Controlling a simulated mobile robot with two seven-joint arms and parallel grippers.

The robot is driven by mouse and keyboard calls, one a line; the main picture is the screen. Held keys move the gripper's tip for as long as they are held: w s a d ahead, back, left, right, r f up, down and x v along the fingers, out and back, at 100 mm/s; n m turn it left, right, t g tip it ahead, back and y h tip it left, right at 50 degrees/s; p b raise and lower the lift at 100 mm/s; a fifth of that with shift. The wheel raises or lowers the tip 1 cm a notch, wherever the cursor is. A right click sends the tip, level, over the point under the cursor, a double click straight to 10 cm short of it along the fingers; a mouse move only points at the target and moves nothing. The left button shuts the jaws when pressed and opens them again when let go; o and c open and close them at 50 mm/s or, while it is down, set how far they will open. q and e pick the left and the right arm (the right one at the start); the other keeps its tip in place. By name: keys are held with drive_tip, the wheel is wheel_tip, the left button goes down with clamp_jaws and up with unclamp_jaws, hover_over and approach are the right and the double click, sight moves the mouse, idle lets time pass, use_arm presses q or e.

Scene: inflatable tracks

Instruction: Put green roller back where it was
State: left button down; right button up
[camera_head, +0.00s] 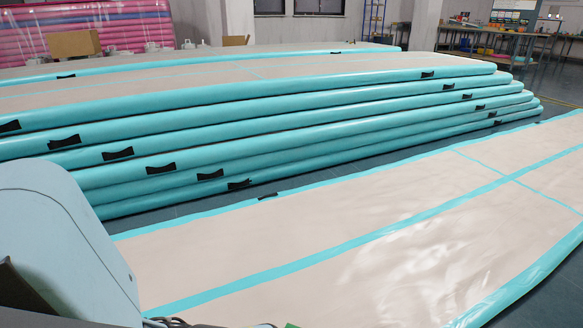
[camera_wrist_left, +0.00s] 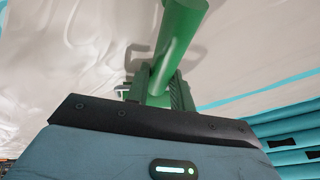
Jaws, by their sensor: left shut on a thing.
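The green roller (camera_wrist_left: 180,38) shows in the left wrist view as a smooth green cylinder. My left gripper (camera_wrist_left: 158,88) is shut on the roller's narrower lower part. In the head view the roller cannot be made out and my left gripper is not seen. My right gripper is in neither view.
A flat beige inflatable track (camera_head: 400,235) with turquoise edges fills the right foreground. Behind it rises a stack of turquoise-sided tracks (camera_head: 240,130) with black handles. A cardboard box (camera_head: 74,44) and pink rolls (camera_head: 100,22) are at the back left. Workbenches (camera_head: 490,38) stand at the back right.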

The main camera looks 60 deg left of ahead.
use_arm(q)
drive_tip(key=shift+f, duration=0.3)
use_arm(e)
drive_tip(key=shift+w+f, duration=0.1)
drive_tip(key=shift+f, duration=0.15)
use_arm(q)
drive_tip(key=c, duration=1.3)
unclamp_jaws()
drive_tip(key=shift+o, duration=0.8)
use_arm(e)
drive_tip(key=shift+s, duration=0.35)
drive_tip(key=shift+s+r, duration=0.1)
use_arm(q)
drive_tip(key=p+v, duration=0.4)
drive_tip(key=v, duration=0.3)
drive_tip(key=shift+r+p, duration=0.4)
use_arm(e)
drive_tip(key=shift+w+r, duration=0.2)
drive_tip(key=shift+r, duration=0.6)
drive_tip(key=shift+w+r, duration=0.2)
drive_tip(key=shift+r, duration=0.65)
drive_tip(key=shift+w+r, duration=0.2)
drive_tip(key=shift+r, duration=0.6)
use_arm(q)
drive_tip(key=shift+d, duration=0.15)
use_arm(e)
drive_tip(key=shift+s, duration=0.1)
